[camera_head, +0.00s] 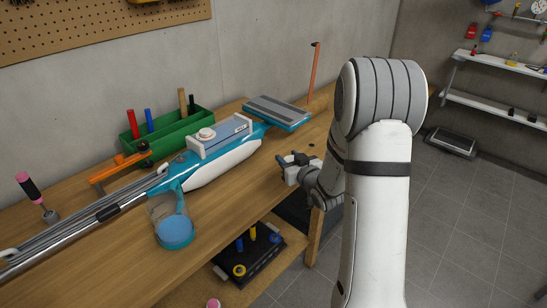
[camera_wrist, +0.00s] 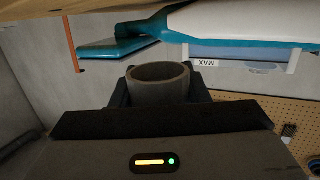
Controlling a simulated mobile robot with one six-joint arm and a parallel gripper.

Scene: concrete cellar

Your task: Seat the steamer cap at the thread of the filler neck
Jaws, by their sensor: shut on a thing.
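The steamer (camera_head: 222,165), teal and white, lies along the workbench in the head view. A round pale fitting that looks like the filler neck (camera_head: 206,133) stands on top of its blue-grey tank (camera_head: 222,137). My gripper (camera_head: 291,161) is near the bench's front edge, to the right of the steamer and apart from it. In the wrist view my gripper (camera_wrist: 160,95) is shut on the dark grey, round, hollow-looking cap (camera_wrist: 160,89). The tank with its MAX label (camera_wrist: 206,62) shows beyond, upside down. The neck's thread cannot be made out.
A green tool caddy (camera_head: 168,138) stands behind the steamer. An orange clamp (camera_head: 119,166) and metal tubes (camera_head: 100,216) lie at the left. The steamer's teal-and-grey head (camera_head: 277,112) is at the back right.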

